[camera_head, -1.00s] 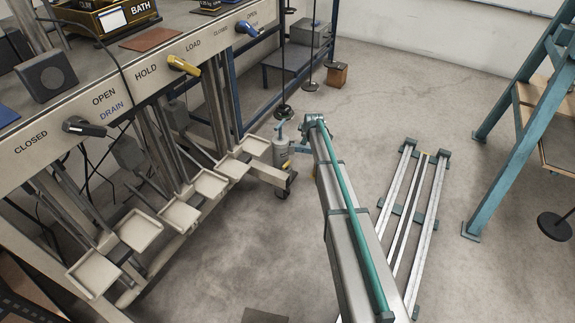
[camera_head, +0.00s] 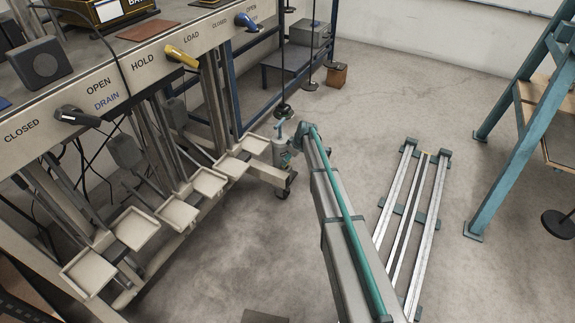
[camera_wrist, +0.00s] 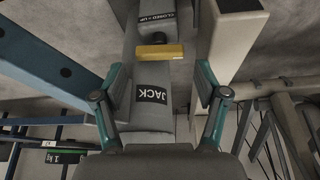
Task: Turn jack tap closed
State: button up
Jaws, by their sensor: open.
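The jack (camera_head: 281,146) is a grey bottle-shaped body on the floor beside the lever frame in the head view. In the wrist view, its grey body (camera_wrist: 152,118) bears an upside-down JACK label. A yellow tap bar (camera_wrist: 160,51) lies crosswise there, below a dark label that seems to read "CLOSED = UP". My gripper (camera_wrist: 160,84) is open, with one teal finger on each side of the jack body. The yellow bar lies between and beyond the fingertips; I see no finger touching it. In the head view, my gripper (camera_head: 292,150) is at the jack and hides the tap.
The lever frame (camera_head: 140,70) with its levers and several pale trays (camera_head: 178,213) stands on the left. A pale post (camera_wrist: 234,40) is close right of the jack, and a blue beam (camera_wrist: 45,55) is left. Rails (camera_head: 405,225) lie on the floor to the right.

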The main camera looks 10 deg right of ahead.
aim_at(287, 166)
jog(key=b+x, duration=0.1)
jog(key=x, duration=0.2)
jog(key=shift+w+f, duration=0.1)
jog(key=shift+f, duration=0.15)
jog(key=shift+c, duration=0.3)
jog(key=c, duration=0.8)
